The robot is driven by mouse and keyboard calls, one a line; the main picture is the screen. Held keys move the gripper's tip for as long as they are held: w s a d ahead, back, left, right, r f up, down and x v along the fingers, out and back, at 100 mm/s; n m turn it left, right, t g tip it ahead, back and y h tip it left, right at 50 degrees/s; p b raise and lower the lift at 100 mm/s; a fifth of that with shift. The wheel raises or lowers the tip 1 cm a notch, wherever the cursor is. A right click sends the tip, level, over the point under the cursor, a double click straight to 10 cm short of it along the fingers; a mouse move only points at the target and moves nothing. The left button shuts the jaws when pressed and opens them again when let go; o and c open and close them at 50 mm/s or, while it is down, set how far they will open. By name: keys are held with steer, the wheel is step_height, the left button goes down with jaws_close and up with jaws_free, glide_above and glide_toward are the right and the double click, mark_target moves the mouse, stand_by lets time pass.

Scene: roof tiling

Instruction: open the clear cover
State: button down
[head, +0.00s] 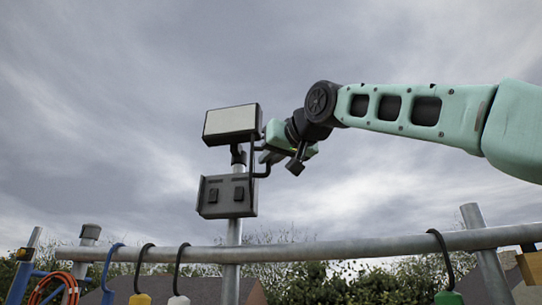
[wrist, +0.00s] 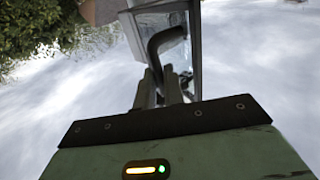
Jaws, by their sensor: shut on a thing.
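A grey box (head: 227,203) with two dark fittings on its front is fixed to a metal post in the head view. My gripper (head: 262,157) is above and to the right of the box, close beside the post. In the wrist view, the clear cover (wrist: 194,40) looks like a see-through pane with a grey frame, running away from my fingers. The exact grip point is partly hidden by the fingers.
A pale lamp panel (head: 230,121) sits on the post just above the box, close to my gripper. A metal rail (head: 330,248) with hanging hooks crosses below. Open sky is around the arm.

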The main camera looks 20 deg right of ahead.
steer(key=shift+w+d+f, duration=0.1)
steer(key=shift+w+f, duration=0.05)
steer(key=shift+w, duration=0.05)
steer(key=c, duration=1.5)
jaws_free()
steer(key=shift+w, duration=0.2)
steer(key=s+d+b, duration=0.3)
steer(key=s+b, duration=0.2)
steer(key=s, duration=1.2)
steer(key=shift+s+b, duration=0.25)
steer(key=shift+b, duration=0.1)
steer(key=shift+a, duration=0.1)
